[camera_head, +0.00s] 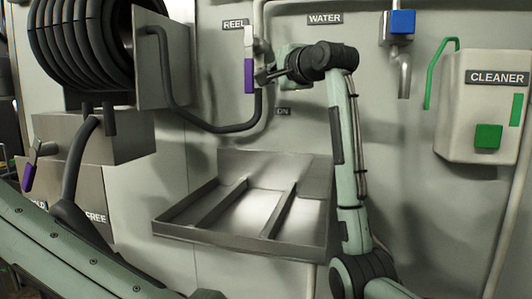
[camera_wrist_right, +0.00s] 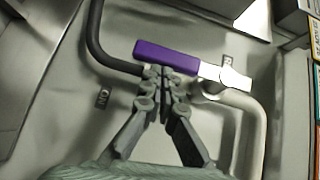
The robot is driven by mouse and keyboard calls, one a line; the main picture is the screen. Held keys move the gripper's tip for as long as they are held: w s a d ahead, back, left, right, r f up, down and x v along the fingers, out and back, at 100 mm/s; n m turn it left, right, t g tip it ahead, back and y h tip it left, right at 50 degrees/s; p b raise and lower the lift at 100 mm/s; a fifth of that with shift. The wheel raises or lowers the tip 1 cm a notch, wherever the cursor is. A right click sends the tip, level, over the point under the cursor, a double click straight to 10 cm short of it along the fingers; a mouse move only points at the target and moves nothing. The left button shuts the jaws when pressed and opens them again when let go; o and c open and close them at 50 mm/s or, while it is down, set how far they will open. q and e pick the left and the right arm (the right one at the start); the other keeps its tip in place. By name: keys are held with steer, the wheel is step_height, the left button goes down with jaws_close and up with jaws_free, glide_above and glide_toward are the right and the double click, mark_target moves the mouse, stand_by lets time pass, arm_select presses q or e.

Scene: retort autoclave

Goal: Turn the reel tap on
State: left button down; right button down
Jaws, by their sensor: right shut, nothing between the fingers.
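The reel tap has a purple lever handle (camera_head: 249,76) on a metal stem, below the REEL label (camera_head: 234,24) on the wall. The lever hangs about straight down. The handle also shows in the right wrist view (camera_wrist_right: 166,56), where it lies across the picture. My right gripper (camera_head: 266,76) is just right of the handle. In the wrist view its fingertips (camera_wrist_right: 164,76) are together and empty, at the handle's lower edge; I cannot tell whether they touch it. An ON label (camera_head: 283,111) is at the lower right of the handle. My left gripper is out of view.
A black hose reel (camera_head: 82,42) hangs at upper left, its hose curving below the tap. A metal tray (camera_head: 240,206) juts out below. A second purple lever (camera_head: 29,177) is at far left. A blue-buttoned water tap (camera_head: 402,22) and a cleaner dispenser (camera_head: 480,105) are at right.

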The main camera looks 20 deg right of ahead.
stand_by(0.5)
steer(key=s+d, duration=0.4)
steer(key=s, duration=0.8)
steer(key=shift+s+d, duration=0.15)
steer(key=shift+d, duration=0.25)
